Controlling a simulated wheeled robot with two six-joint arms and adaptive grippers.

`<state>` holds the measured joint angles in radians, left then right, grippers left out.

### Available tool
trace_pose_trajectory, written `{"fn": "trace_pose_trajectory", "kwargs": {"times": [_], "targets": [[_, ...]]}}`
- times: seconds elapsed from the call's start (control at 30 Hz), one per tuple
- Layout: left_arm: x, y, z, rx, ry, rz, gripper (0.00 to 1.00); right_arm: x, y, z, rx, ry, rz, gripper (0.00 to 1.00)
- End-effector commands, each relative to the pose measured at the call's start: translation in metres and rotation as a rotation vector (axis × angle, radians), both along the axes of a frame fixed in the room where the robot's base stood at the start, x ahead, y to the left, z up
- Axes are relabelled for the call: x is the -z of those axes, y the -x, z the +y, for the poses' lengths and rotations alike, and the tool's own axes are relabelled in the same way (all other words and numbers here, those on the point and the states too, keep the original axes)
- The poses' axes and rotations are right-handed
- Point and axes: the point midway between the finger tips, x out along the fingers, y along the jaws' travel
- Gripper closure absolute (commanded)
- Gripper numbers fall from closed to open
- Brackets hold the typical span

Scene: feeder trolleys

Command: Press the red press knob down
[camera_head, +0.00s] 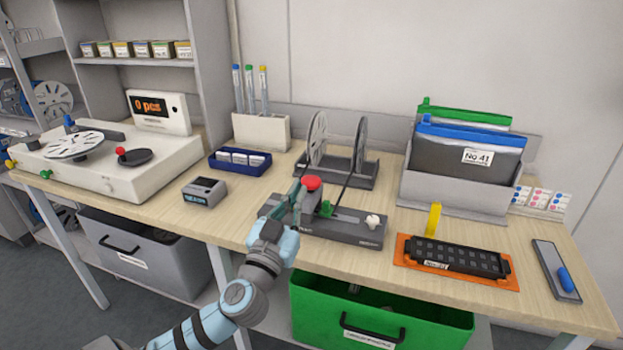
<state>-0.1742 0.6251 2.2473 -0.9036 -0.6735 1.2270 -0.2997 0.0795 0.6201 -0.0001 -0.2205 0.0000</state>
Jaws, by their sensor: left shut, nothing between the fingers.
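The red press knob (312,183) is a round red cap on top of the dark splicing device (345,231) at the middle of the bench. My left gripper (299,188) is shut and empty. Its fingers point up and away, and their tips show right at the left side of the red knob. Whether they touch it I cannot tell. The gripper and wrist hide the left part of the device. A green piece and a white knob (373,220) also show on the device. My right gripper is not in view.
A two-reel stand (362,181) stands behind the device. A small grey box (204,192) and blue tray (226,169) stand left. A green bin (306,318) is below the bench.

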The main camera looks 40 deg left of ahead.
Motion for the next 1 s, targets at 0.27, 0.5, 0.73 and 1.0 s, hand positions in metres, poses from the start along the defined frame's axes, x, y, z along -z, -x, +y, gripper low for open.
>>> {"fn": "trace_pose_trajectory", "kwargs": {"times": [0.27,0.5,0.73,1.0], "targets": [[-0.003,-0.008,0.003,-0.003,0.002,0.001,1.0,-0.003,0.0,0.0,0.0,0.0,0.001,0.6],[-0.017,-0.049,0.016,-0.004,0.005,0.0,1.0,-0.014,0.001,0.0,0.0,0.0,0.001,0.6],[-0.031,-0.094,0.031,-0.003,0.006,0.002,1.0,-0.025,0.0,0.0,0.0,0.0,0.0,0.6],[0.012,-0.089,0.032,-0.002,0.002,0.004,1.0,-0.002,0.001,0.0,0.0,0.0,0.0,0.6]]}}
